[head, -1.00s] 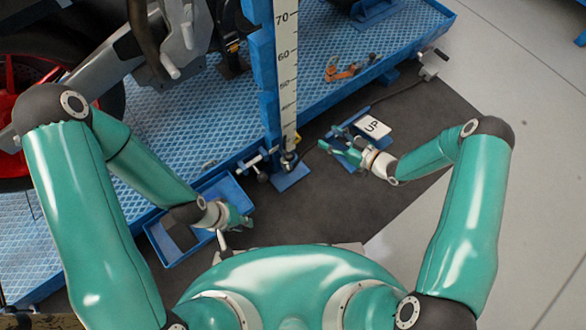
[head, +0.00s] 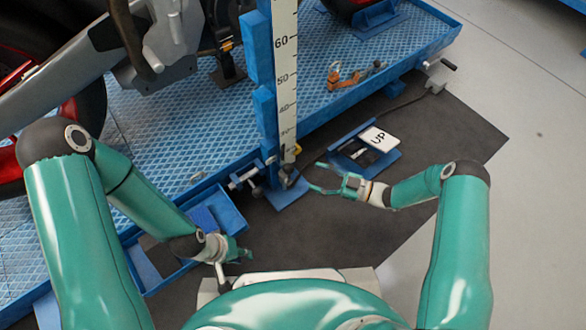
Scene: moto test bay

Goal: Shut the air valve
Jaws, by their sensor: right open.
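I cannot tell for sure which fitting is the air valve. One candidate is the small fitting with a black handle (head: 440,65) at the platform's right corner, with a grey block and a dark hose below it. Another is the metal fitting with a cross handle (head: 246,178) beside the post's foot. My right gripper (head: 319,178) is open and empty, fingers pointing left, low between the post's foot and the UP pedal, apart from the black-handled fitting. My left gripper (head: 244,254) is at the lower left beside a blue tray; its finger state is unclear.
The blue pedal with a white UP plate (head: 379,138) lies on the dark mat (head: 440,150). A blue post with a white scale (head: 286,70) stands mid-view. The blue platform (head: 330,105) carries a motorcycle and an orange tool (head: 340,78). Bare floor lies at right.

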